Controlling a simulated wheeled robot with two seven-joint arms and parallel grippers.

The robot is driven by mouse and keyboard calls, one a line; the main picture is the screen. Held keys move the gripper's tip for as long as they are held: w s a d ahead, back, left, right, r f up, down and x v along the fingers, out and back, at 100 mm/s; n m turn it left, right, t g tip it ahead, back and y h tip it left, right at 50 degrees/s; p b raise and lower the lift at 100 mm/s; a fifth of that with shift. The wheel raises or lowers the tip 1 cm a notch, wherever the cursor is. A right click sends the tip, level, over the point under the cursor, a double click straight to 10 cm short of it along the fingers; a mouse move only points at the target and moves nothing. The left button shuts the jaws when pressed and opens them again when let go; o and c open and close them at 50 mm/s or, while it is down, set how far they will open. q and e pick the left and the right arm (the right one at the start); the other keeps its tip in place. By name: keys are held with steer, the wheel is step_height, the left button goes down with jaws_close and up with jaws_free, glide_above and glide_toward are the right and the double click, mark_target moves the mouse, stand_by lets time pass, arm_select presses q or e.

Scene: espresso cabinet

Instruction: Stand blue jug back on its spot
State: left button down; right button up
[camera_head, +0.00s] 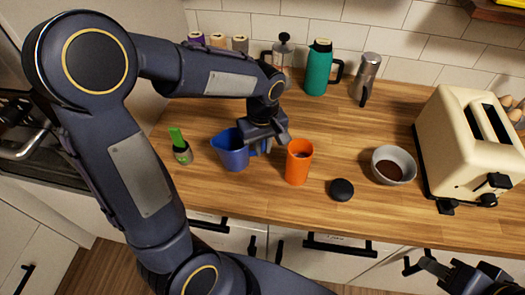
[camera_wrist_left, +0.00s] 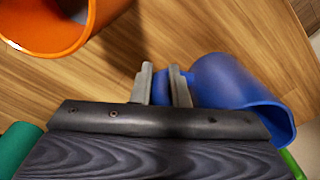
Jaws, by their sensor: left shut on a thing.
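The blue jug (camera_head: 235,156) appears upright over the wooden counter, between the green-handled tool and the orange cup. Its spout points left in the head view. My left gripper (camera_head: 262,142) is at the jug's right side, shut on its handle. In the left wrist view the fingers (camera_wrist_left: 168,88) are on either side of the blue handle, and the jug body (camera_wrist_left: 235,82) is to their right. I cannot tell whether the jug's base touches the counter. My right gripper (camera_head: 430,267) is at the lower right, partly out of frame, away from the jug; its opening is unclear.
The orange cup (camera_head: 298,165) stands close to the right of my left gripper. A green-handled tool (camera_head: 181,150) is left of the jug. A black puck (camera_head: 341,189), grey bowl (camera_head: 401,157) and toaster (camera_head: 462,140) are further right. A teal flask (camera_head: 318,70) stands at the back.

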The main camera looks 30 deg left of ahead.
arm_select(q)
steer(key=shift+w+f, duration=0.1)
steer(key=shift+f, duration=1.5)
steer(key=shift+f, duration=0.2)
steer(key=c, duration=1.4)
jaws_free()
step_height(320, 180, up, 12)
steer(key=shift+r, duration=0.1)
steer(key=s+m+t+h, duration=0.3)
steer(key=s+m+t, duration=0.2)
steer(key=s, duration=1.1)
steer(key=f+m, duration=0.1)
steer(key=m, duration=0.2)
steer(key=shift+s+d+t+h, duration=0.15)
steer(key=shift+d+t+h, duration=0.15)
steer(key=shift+h, duration=0.1)
